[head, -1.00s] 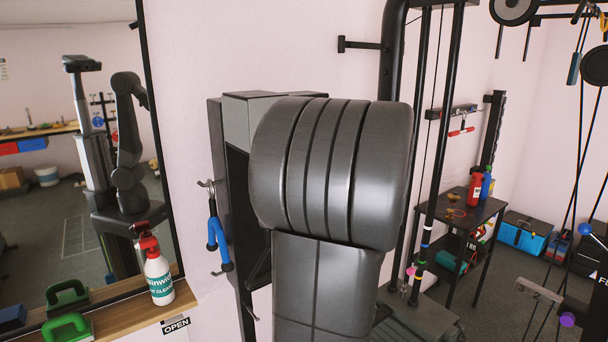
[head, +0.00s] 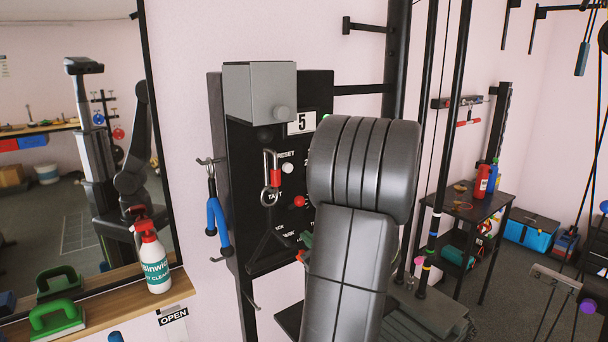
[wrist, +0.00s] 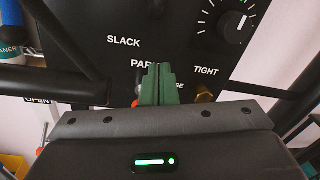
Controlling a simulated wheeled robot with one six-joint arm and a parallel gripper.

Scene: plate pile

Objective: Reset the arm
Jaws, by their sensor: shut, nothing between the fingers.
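My gripper shows in the wrist view with its green fingers (wrist: 158,84) pressed together and empty. In the head view, only a small green part of my gripper (head: 306,239) shows at the left edge of my arm. The gripper faces the lower part of a black control panel (head: 240,190). In the wrist view, the fingers overlap the panel's lettering between "PAR" and "SE", and whether they touch it I cannot tell. A dial (wrist: 237,24) shows at the upper right, near "TIGHT". My arm hides the panel's right side in the head view.
A grey box (head: 260,92) juts from the panel's top. A carabiner (head: 270,180) hangs on its front, and a blue-handled tool (head: 217,225) on its left side. A spray bottle (head: 154,258) stands on the wooden ledge. Black uprights (head: 452,120) rise at the right.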

